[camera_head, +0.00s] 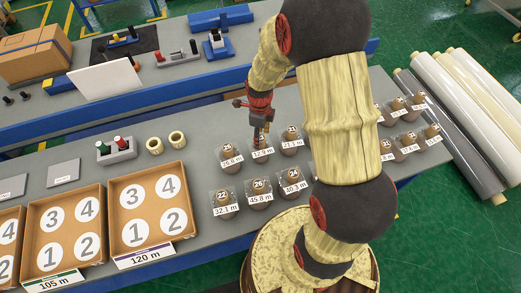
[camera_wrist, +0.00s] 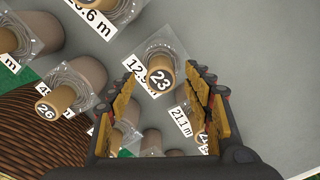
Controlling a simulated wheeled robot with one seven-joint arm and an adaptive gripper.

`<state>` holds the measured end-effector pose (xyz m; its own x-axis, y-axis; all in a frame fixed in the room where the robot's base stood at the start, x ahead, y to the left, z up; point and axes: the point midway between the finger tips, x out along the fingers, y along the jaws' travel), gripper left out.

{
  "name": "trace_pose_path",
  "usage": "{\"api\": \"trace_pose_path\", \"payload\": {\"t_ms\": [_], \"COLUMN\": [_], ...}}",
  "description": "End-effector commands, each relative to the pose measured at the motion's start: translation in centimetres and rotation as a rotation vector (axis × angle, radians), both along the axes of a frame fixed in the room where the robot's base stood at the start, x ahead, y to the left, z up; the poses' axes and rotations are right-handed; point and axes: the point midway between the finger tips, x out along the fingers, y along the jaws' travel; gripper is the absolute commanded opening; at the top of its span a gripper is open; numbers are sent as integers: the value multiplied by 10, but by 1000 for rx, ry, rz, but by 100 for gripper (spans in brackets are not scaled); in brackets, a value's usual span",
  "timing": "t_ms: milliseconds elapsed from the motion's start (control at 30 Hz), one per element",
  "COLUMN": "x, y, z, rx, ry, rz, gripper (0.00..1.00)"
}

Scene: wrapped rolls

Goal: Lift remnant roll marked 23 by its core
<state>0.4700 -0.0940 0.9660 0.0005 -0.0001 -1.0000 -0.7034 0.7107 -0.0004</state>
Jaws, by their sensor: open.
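The roll marked 23 (camera_wrist: 160,80) is a small brown remnant with a tan core, wrapped in clear film. My gripper (camera_wrist: 168,72) is open, one finger to each side of that core; I cannot tell how far down the tips reach.
Neighbouring rolls stand close: one labelled 21.1 m (camera_head: 291,142) to the right, roll 26 (camera_head: 259,188) in front, roll 22 (camera_head: 222,199) at front left. More rolls stand beyond my arm.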

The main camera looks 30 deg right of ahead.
Motion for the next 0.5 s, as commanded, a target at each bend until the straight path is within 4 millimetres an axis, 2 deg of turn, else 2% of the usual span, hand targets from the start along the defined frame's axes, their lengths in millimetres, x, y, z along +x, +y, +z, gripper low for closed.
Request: {"api": "trace_pose_path", "payload": {"t_ms": [100,200,433,500], "x": [0,0,0,0], "y": [-1,-1,-1,-1], "z": [-21,-30,-32,-32], "rx": [1,0,0,0], "ry": [4,1,0,0], "rz": [0,0,1,1], "gripper": [51,51,51,48]}}
